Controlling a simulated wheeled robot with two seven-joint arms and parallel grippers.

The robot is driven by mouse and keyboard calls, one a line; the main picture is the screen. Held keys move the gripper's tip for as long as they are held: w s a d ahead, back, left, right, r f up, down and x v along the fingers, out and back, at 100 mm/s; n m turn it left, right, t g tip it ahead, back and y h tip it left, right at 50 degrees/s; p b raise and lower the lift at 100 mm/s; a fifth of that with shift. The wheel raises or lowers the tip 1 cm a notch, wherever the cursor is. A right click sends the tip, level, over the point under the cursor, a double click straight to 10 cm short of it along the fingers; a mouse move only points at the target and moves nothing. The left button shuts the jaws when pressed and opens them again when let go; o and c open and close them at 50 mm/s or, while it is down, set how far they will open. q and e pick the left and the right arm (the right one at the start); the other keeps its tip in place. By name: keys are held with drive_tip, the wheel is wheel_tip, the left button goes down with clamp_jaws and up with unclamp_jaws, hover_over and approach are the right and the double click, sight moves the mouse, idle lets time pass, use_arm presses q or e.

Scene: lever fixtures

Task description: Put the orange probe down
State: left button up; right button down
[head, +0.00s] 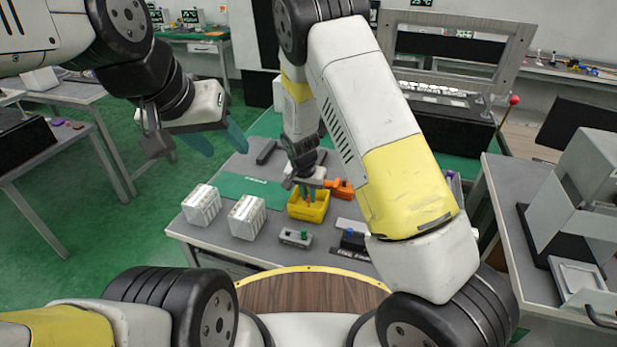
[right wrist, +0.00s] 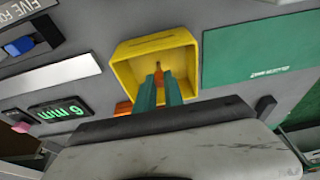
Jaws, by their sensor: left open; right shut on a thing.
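My right gripper (head: 307,197) is shut on the orange probe (right wrist: 158,69), a thin orange piece showing between its teal fingers. In the right wrist view the gripper (right wrist: 160,88) points into the yellow bin (right wrist: 192,70), and the probe's end shows over the bin's inside. In the head view the yellow bin (head: 308,213) stands on the grey table under this gripper. I cannot tell whether the probe touches the bin's floor. My left gripper (head: 224,143) is open and empty, raised at the left, away from the bin.
An orange block (head: 341,188) sits beside the bin. Two white boxes (head: 202,204) (head: 246,217) stand left of it. A green mat (head: 245,188) lies behind the boxes.

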drive_tip(key=c, duration=1.5)
unclamp_jaws()
drive_tip(key=shift+o, duration=0.2)
drive_tip(key=d+v, duration=0.1)
drive_tip(key=v, duration=1.1)
drive_tip(key=s+d+r+y, duration=0.1)
drive_tip(key=s+d+r, duration=0.2)
drive_tip(key=r, duration=0.2)
drive_tip(key=s+d+r+n+y, duration=0.1)
drive_tip(key=s+d+r, duration=0.15)
drive_tip(key=r, duration=0.25)
drive_tip(key=s+d+r+y, duration=0.1)
drive_tip(key=s+d+r, duration=0.2)
drive_tip(key=r, duration=0.3)
drive_tip(key=s+d+r+n+t, duration=0.1)
drive_tip(key=s+d+r, duration=0.2)
drive_tip(key=s, duration=0.4)
drive_tip(key=s+d+r+n+t, duration=0.2)
drive_tip(key=s+r, duration=0.2)
drive_tip(key=s, duration=0.4)
drive_tip(key=shift+d+r, duration=0.2)
drive_tip(key=shift+d, duration=0.2)
drive_tip(key=shift+w, duration=0.1)
